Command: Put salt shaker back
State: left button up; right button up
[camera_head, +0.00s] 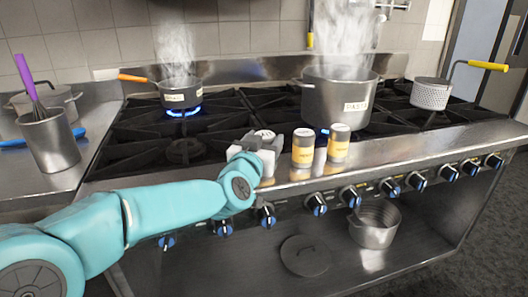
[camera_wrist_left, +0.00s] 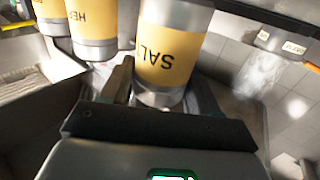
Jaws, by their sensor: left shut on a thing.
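The salt shaker, a silver cylinder with a yellow label, is between the fingers of my left gripper (camera_head: 258,150). In the wrist view the salt shaker (camera_wrist_left: 172,48) shows its label letters "SAL" upside down, with the gripper fingers (camera_wrist_left: 160,95) on both sides of it. In the head view mostly its pale top (camera_head: 265,134) shows, and the gripper hides much of the rest. It is at the stove's front edge. I cannot tell whether its base touches the surface. My right gripper is not in view.
Two similar yellow-labelled shakers (camera_head: 303,148) (camera_head: 339,144) stand to the right on the stove's front ledge. Behind are a steaming large pot (camera_head: 338,100) and a steaming saucepan (camera_head: 181,95) on lit burners. Knobs (camera_head: 316,204) line the front. A whisk cup (camera_head: 48,142) stands left.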

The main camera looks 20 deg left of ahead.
pick_arm(q)
jog(key=shift+s+f, duration=0.1)
jog(key=shift+s, duration=0.05)
jog(key=shift+f, duration=0.25)
jog(key=o, duration=1.2)
jog(key=shift+c, duration=0.2)
jog(key=shift+r, duration=0.2)
jog(key=shift+s, duration=0.2)
jog(key=s, duration=1.1)
jog(key=shift+s, duration=0.25)
jog(key=shift+s, duration=0.1)
